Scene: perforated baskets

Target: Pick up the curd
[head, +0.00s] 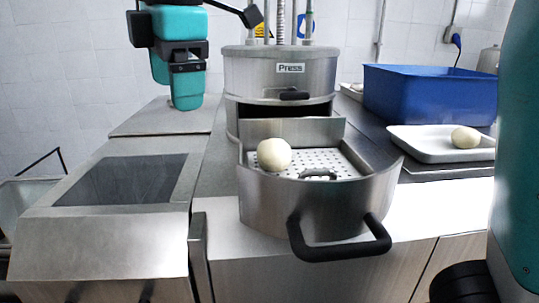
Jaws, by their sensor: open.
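A pale, round curd (273,154) sits at the left of the perforated floor of a steel basket. This basket (318,210) is pulled out like a drawer, with a black handle at its front. A second, similar pale curd (465,137) lies on a white tray (430,154) at the right. My gripper (196,22) is at the upper left, partly cut off by the top edge.
The press (260,74) stands behind the basket. A deep blue bin (428,96) is at the back right. A dark-topped steel unit (104,235) is at the left. The bench (158,118) behind it has free room. My large teal arm link blocks the right edge.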

